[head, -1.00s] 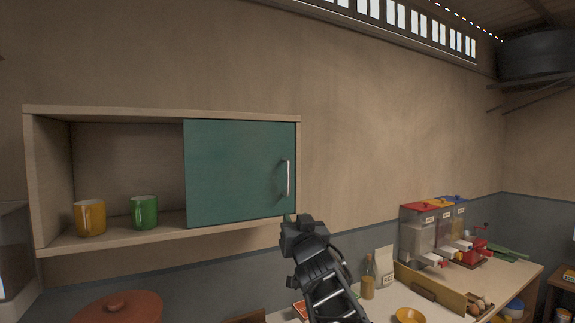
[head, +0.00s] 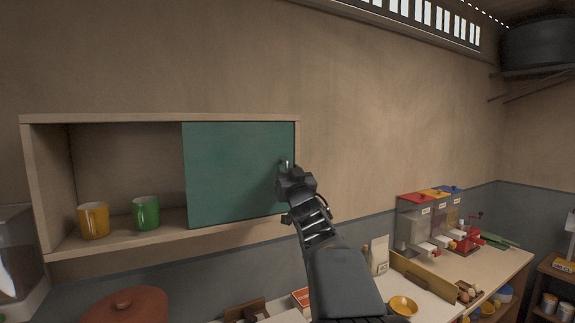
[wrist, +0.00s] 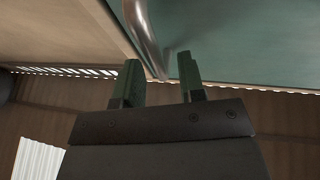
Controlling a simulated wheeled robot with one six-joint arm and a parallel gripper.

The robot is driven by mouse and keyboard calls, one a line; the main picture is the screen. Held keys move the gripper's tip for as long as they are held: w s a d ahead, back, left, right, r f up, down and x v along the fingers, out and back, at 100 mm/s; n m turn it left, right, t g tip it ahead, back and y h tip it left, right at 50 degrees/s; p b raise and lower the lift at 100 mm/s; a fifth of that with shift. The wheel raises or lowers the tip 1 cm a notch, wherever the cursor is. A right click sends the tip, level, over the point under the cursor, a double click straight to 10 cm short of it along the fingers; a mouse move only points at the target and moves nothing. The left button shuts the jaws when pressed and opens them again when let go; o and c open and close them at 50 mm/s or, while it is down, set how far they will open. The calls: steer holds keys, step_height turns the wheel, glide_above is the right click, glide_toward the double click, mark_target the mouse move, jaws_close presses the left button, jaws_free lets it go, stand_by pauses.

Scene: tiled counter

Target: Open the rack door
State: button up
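The wall rack (head: 165,118) has a green sliding door (head: 230,170) that covers its right half. The left half is uncovered. The door's metal handle (head: 286,163) is near its right edge and mostly hidden behind my gripper (head: 287,172) in the head view. In the wrist view, my gripper (wrist: 162,78) has its two green-tipped fingers apart. The handle (wrist: 146,35) is just beyond the fingertips, running toward the gap between them, nearer the left finger. I cannot tell whether it touches a finger. The door also shows in the wrist view (wrist: 240,40).
A yellow mug (head: 94,221) and a green mug (head: 146,213) stand in the rack's open left half. Below, the counter (head: 500,262) holds dispensers (head: 432,220), a paper bag (head: 379,256), a yellow bowl (head: 403,306) and a brown lidded pot (head: 125,305).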

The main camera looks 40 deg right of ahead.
steer(key=shift+w+d+r, duration=0.2)
steer(key=shift+w+r, duration=0.05)
steer(key=shift+w, duration=0.35)
jaws_close()
